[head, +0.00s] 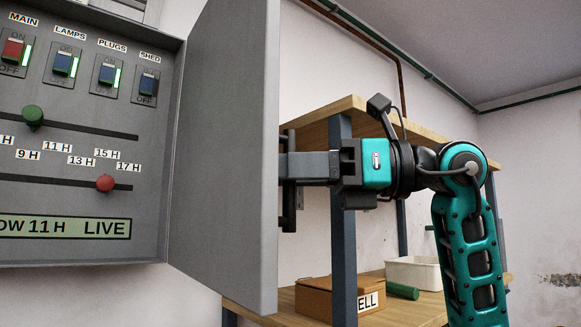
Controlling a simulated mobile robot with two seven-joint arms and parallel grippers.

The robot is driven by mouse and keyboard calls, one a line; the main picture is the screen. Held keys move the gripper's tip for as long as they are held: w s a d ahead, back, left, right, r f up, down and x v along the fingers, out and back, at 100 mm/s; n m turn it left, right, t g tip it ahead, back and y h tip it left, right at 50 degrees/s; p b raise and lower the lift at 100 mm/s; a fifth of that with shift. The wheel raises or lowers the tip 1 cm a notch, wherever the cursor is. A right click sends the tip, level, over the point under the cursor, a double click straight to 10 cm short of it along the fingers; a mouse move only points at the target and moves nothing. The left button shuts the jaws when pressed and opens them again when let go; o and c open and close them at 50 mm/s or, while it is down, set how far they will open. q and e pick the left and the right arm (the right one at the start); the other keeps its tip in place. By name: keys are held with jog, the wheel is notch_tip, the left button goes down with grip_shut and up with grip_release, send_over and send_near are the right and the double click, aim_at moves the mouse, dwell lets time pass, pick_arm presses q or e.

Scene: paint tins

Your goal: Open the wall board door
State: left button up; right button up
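The grey wall board (152,215) fills the left of the head view. Its grey door (225,150) stands wide open, swung out from the board's right side, so the switches and sliders inside show. A dark upright door handle (289,215) is on the door's outer face, partly hidden by the door's edge. My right gripper (292,166) reaches in from the right. Its fingers lie across the handle, which shows above and below them, and they look shut on it. The fingertips are partly hidden by the door. My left gripper is not in view.
A wooden shelf unit (344,240) with grey posts stands behind my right arm. Its lower shelf holds a cardboard box (325,298), a green cylinder (402,290) and a white bin (415,272). A brown pipe (372,40) runs along the wall above.

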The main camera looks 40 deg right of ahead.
grip_shut()
dwell(0.3)
dwell(0.3)
